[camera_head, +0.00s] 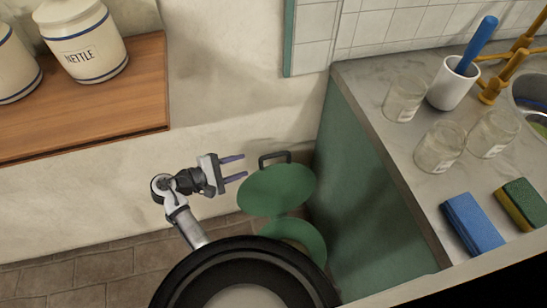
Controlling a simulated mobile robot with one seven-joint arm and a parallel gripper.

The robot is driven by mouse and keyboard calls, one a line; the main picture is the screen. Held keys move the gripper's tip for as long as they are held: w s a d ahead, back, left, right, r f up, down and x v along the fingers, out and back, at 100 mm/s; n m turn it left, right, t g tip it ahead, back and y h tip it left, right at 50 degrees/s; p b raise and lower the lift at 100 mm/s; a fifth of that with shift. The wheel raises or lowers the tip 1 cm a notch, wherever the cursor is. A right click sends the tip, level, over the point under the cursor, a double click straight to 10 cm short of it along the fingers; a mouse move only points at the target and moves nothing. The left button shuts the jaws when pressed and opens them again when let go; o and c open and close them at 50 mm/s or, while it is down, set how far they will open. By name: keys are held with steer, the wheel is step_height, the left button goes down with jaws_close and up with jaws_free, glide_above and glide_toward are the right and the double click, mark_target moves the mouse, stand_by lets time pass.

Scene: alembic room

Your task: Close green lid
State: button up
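A round green lid (278,191) stands raised by the wall, left of the counter. A dark handle (276,156) sticks up from its far edge. In front of the lid is a second round green shape (301,236), seemingly the bin that the lid belongs to. Its near part is hidden by my own body. My gripper (242,167) is just left of the lid and handle. Its two fingers are parted, point right and hold nothing. I cannot tell whether the upper finger touches the handle, but a gap seems to show.
A marble counter (398,147) on a green cabinet (352,190) stands close to the lid's right. It carries glass jars (440,148), a white cup (449,88) and a blue sponge (473,222). A wooden shelf (130,110) with white canisters (84,47) is at upper left.

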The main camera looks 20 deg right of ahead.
steer(key=p+x, duration=0.1)
steer(key=x, duration=1.1)
steer(key=shift+w+d, duration=0.1)
steer(key=shift+d, duration=0.25)
steer(key=shift+c, duration=0.5)
jaws_close()
